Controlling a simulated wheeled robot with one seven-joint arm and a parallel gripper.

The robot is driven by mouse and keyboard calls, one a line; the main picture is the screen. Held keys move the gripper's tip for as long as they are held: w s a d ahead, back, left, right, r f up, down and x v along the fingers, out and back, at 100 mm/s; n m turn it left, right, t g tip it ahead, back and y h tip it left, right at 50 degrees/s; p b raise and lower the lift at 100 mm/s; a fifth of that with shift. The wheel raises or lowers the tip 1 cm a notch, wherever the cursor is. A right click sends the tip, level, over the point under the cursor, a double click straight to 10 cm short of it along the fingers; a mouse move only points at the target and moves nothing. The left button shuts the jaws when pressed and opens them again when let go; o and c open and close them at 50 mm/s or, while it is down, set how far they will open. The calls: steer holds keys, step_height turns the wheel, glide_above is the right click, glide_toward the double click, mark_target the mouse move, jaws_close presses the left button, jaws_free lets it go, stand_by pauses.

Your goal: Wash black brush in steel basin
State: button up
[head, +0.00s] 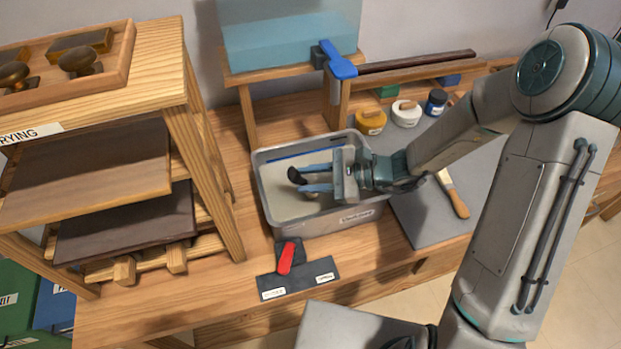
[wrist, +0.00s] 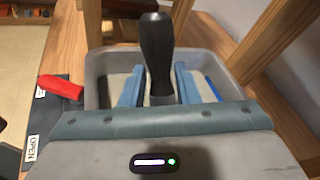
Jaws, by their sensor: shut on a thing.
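The steel basin (head: 375,213) is a grey rectangular tub on the wooden bench, with a label on its front; its rim and walls also show in the wrist view (wrist: 97,65). My gripper (head: 308,181) reaches into the basin from the right, its blue fingers level with or below the rim. In the wrist view my gripper (wrist: 157,85) is shut on the black brush (wrist: 157,45), whose dark handle stands between the fingers. In the head view only a dark end of the brush (head: 296,176) shows. Its bristles are hidden. I cannot tell whether it touches the basin floor.
A tank (head: 290,45) with a blue tap lever (head: 338,62) stands behind the basin. A red lever (head: 286,258) on a dark labelled plate lies in front. A wooden drying rack (head: 205,150) stands left. Jars (head: 405,113) and a wooden-handled tool (head: 455,195) are right.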

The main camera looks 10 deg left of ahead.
step_height(320, 180, up, 6)
steer(key=p, duration=0.4)
steer(key=shift+r, duration=0.1)
stand_by(1.0)
step_height(320, 180, up, 6)
steer(key=p, duration=0.4)
steer(key=shift+p, duration=0.35)
